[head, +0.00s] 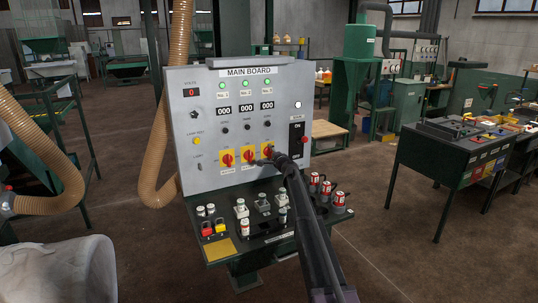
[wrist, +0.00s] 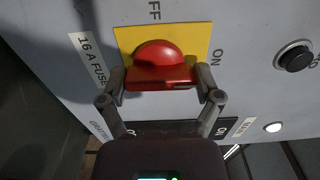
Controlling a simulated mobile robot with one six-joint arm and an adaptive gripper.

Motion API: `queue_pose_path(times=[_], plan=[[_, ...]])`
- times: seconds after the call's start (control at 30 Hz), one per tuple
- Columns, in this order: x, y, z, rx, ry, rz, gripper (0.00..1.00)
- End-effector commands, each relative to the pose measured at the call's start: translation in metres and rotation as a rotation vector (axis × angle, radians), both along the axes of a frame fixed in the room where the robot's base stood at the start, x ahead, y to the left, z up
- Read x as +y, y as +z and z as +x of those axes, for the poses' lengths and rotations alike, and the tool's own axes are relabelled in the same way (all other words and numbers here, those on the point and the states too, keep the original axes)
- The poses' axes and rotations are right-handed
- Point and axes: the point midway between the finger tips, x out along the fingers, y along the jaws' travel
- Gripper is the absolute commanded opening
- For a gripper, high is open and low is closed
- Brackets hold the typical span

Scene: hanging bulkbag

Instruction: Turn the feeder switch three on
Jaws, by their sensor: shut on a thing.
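The grey main board (head: 245,115) stands upright in front of me. It has three red rotary switches on yellow plates in a low row: the left one (head: 227,158), the middle one (head: 249,156) and the rightmost one, mostly behind my gripper (head: 268,155). In the wrist view, my gripper (wrist: 160,80) is shut on a red switch knob (wrist: 160,55), one finger at each end of its handle. Its yellow plate (wrist: 203,36) carries OFF at the top and ON at the right. The knob's front handle lies crosswise between the fingers.
Three small lamps top the board above three counters reading 000. A shelf below holds padlocks, bottles and red-and-white cans (head: 314,183). A tan hose (head: 160,150) hangs left.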

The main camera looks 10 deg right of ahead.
Motion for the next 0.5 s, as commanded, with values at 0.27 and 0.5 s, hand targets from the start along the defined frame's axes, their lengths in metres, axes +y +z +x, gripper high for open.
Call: queue_pose_path(times=[0.27, 0.5], plan=[[0.0017, -0.0001, -0.0005, 0.002, 0.003, 0.005, 0.35], [0.0014, 0.0000, -0.0003, 0.001, 0.002, 0.003, 1.00]])
